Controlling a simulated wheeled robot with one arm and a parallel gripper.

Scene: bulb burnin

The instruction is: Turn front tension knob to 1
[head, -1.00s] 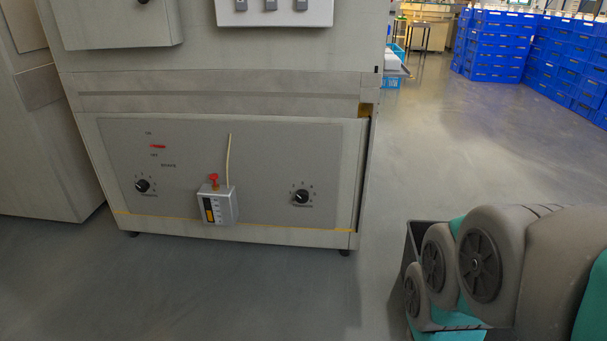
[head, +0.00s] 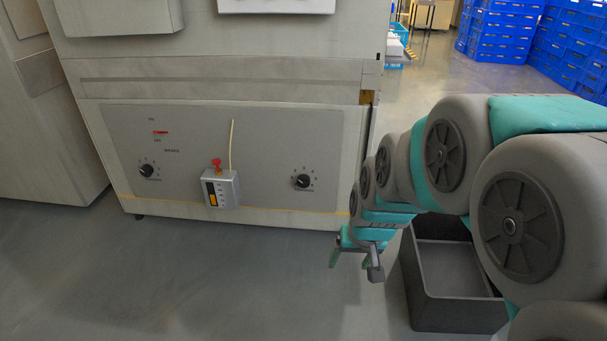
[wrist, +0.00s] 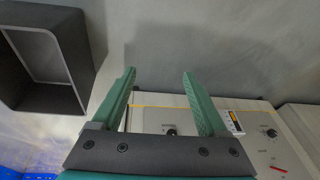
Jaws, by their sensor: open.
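Two black knobs with white pointers sit on the grey panel of a machine. The left knob (head: 147,170) and the right knob (head: 302,181) have small labels that I cannot read, so I cannot tell which is front tension. The right knob's pointer looks turned to the left. My gripper (head: 355,264) is open and empty, low in front of the panel's right end, apart from both knobs. In the wrist view my gripper's fingers (wrist: 159,78) are spread, and the right knob (wrist: 171,131) shows beyond them; the left knob (wrist: 270,132) is farther right.
A small grey box (head: 221,188) with a red top part sticks out between the knobs, with a pale cord above it. A red switch (head: 160,132) is at upper left. A dark open bin (head: 449,318) stands beside my arm. Blue crates (head: 500,30) are stacked behind. Floor before the panel is clear.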

